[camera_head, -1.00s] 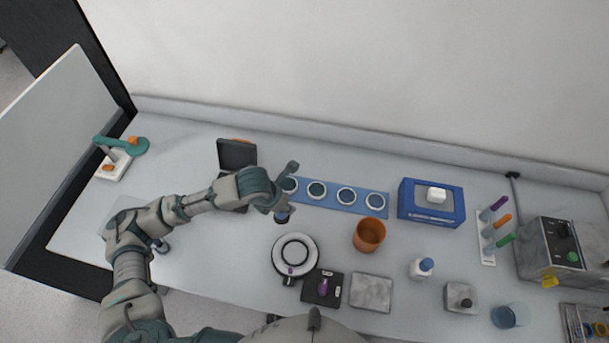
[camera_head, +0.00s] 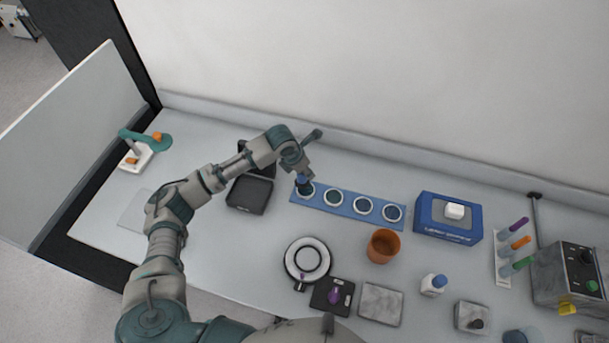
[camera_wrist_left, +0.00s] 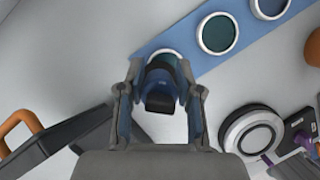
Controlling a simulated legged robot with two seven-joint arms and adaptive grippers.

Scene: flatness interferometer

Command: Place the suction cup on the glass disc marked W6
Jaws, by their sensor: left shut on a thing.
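My left gripper (camera_head: 303,178) is shut on the suction cup (camera_head: 304,186), a small dark blue piece. It holds the cup over the leftmost disc on the blue strip (camera_head: 348,214). In the left wrist view the cup (camera_wrist_left: 160,88) sits between the fingers and hides most of that disc, whose white rim (camera_wrist_left: 165,54) shows behind it. I cannot tell whether cup and disc touch. Three more dark glass discs with white rims lie to the right: the second (camera_head: 333,197), third (camera_head: 362,205) and fourth (camera_head: 392,213). No W6 marking is legible. My right gripper is out of view.
An open black case (camera_head: 248,196) lies left of the strip. An orange cup (camera_head: 383,246) and a round white-ringed stage (camera_head: 307,259) stand in front of it. A blue box (camera_head: 448,219) is to the right. The wall closes off the back.

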